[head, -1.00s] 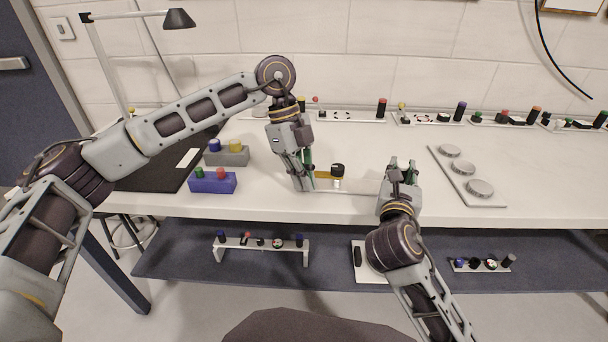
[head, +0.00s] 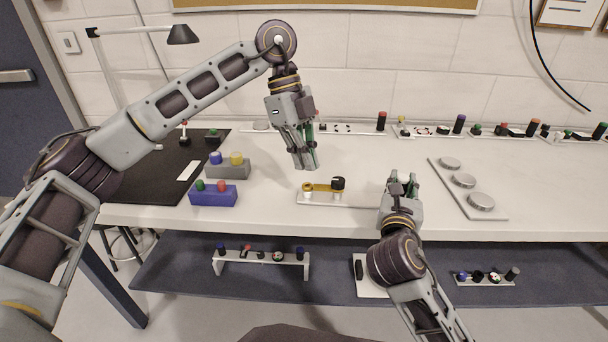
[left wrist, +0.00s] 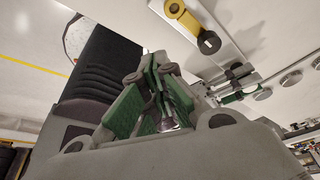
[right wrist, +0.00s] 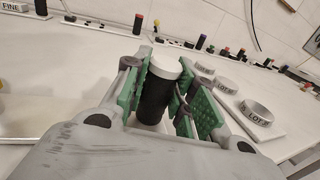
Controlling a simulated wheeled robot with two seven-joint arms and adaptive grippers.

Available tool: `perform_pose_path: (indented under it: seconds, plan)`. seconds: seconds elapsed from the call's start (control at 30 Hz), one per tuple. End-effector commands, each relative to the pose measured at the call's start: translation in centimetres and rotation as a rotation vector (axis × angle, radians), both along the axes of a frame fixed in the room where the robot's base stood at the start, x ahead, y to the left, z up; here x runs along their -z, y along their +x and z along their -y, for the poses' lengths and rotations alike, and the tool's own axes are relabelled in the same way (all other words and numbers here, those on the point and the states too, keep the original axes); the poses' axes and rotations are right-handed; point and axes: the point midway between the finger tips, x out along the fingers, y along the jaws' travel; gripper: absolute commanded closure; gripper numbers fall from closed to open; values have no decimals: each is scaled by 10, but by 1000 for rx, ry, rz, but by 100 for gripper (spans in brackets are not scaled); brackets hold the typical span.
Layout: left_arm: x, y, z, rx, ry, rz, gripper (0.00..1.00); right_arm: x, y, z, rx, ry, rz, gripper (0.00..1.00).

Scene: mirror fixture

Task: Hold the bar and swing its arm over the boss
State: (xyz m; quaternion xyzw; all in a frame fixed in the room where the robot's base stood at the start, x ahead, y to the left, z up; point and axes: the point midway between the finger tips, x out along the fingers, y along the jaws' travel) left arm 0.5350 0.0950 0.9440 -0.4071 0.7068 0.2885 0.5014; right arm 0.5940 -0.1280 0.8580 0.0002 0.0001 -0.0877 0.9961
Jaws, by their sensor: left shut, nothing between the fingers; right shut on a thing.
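A white fixture plate (head: 352,201) lies near the bench's front edge. On its left part is a yellow arm (head: 322,187) with a rounded, pale-centred left end and a black knob (head: 338,183) at its right end. The arm also shows in the left wrist view (left wrist: 188,22). I cannot tell whether the boss is under its left end. My left gripper (head: 307,167) is shut and empty, above and behind the arm, apart from it. My right gripper (head: 402,180) is shut on the upright black bar with a pale top (right wrist: 155,95), at the plate's right.
A blue block (head: 213,197) and a grey block (head: 228,170) with coloured knobs stand left of the plate. A tray with several silver discs (head: 466,183) lies to the right. Fixtures line the back wall. A lower shelf (head: 330,268) holds more fixtures.

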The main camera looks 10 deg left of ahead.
Motion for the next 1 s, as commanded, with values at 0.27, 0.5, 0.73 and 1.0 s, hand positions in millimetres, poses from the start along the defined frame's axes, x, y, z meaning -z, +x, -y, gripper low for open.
perform_pose_path:
  seconds: [0.27, 0.5, 0.73, 1.0]
  plan:
    - [-14, 5, 0, 0, 0, -1, 100, 0, 0, 0, 0, 0, 0, 100]
    - [-14, 5, 0, 0, 0, -1, 100, 0, 0, 0, 0, 0, 0, 100]
    - [-14, 5, -1, 0, 0, -1, 100, 0, 0, 0, 0, 0, 0, 62]
    - [-14, 5, -1, 0, 0, -1, 100, 0, 0, 0, 0, 0, 0, 49]
